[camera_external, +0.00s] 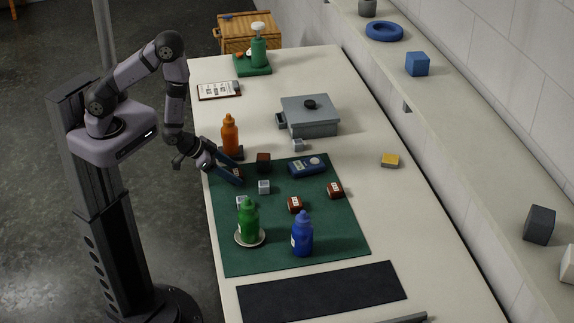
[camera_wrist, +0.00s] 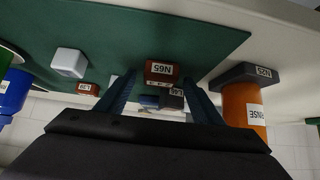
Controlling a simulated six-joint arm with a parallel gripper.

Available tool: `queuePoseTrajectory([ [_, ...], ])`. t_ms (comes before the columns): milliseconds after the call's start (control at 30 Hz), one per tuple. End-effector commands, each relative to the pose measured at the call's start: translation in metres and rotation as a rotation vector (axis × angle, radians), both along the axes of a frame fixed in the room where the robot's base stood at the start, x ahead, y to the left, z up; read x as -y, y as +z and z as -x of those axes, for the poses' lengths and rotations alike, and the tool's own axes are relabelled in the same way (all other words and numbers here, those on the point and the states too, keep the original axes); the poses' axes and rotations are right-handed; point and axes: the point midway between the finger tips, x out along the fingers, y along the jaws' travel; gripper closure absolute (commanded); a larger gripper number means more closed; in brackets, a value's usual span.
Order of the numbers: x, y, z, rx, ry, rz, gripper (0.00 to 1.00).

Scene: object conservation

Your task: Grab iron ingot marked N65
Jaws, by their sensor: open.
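The ingot marked N65 (camera_wrist: 161,72) is a small red-brown block with a white label, upside down in the wrist view. It sits on the green mat (camera_wrist: 200,35). My gripper (camera_wrist: 159,80) is open, with its blue fingers on either side of the ingot in that view. Contact cannot be told. In the external view my gripper (camera_external: 233,170) is low at the mat's left edge, beside a small red-brown block (camera_external: 238,173) that it partly hides.

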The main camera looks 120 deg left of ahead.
Motion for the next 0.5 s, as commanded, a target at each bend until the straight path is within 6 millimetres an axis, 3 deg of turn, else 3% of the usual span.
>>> queuePoseTrajectory([
  [367, -0.0031, -0.0041, -0.0029, -0.001, 0.0, 0.001, 0.39],
  [400, -0.0031, -0.0041, -0.0029, -0.001, 0.0, 0.001, 0.41],
  [500, -0.003, -0.0041, -0.0028, -0.001, 0.0, 0.001, 0.65],
])
